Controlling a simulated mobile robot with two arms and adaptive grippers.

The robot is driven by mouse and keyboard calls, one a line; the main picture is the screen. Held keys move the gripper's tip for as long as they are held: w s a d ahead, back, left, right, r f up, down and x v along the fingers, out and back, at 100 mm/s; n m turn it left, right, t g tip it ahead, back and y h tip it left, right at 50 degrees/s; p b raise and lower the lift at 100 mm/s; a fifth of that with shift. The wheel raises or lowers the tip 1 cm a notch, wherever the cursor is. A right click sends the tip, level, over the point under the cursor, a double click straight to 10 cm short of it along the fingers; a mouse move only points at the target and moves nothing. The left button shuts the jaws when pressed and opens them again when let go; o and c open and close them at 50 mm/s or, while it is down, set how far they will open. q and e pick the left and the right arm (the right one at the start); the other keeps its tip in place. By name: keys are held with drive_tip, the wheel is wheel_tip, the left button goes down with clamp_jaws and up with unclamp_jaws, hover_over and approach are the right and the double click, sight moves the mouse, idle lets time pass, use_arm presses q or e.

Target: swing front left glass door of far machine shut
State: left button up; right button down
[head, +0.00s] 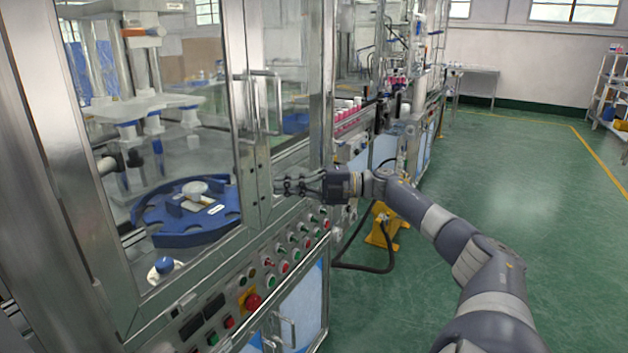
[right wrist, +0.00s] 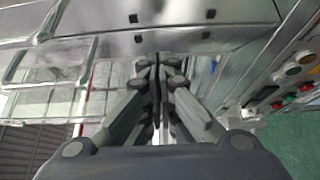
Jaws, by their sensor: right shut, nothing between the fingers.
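The left glass door (head: 165,130) of the machine in front of me has a metal frame and a bar handle (head: 239,112). Its frame edge stands beside the right-hand door (head: 288,75), which has its own bar handle. Both look about flush, but I cannot tell whether a small gap is left. My right gripper (head: 280,186) is shut and empty, below the handles at the lower door frames. In the right wrist view its closed fingers (right wrist: 158,70) point at a metal frame (right wrist: 160,42); contact is unclear. My left gripper is not in view.
A panel of buttons (head: 290,255) runs below the doors, with a red knob (head: 250,301). A blue rotary table (head: 190,215) is behind the glass. A yellow foot pedal (head: 383,228) and a black hose (head: 365,268) lie on the floor. Green floor at right is clear.

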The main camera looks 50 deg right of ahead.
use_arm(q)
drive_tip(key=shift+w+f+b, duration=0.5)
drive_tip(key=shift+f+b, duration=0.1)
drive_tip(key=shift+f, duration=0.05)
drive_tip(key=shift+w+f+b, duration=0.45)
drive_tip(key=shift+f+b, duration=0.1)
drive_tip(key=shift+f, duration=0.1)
use_arm(e)
drive_tip(key=d, duration=0.8)
drive_tip(key=shift+s, duration=0.3)
drive_tip(key=shift+f, duration=0.1)
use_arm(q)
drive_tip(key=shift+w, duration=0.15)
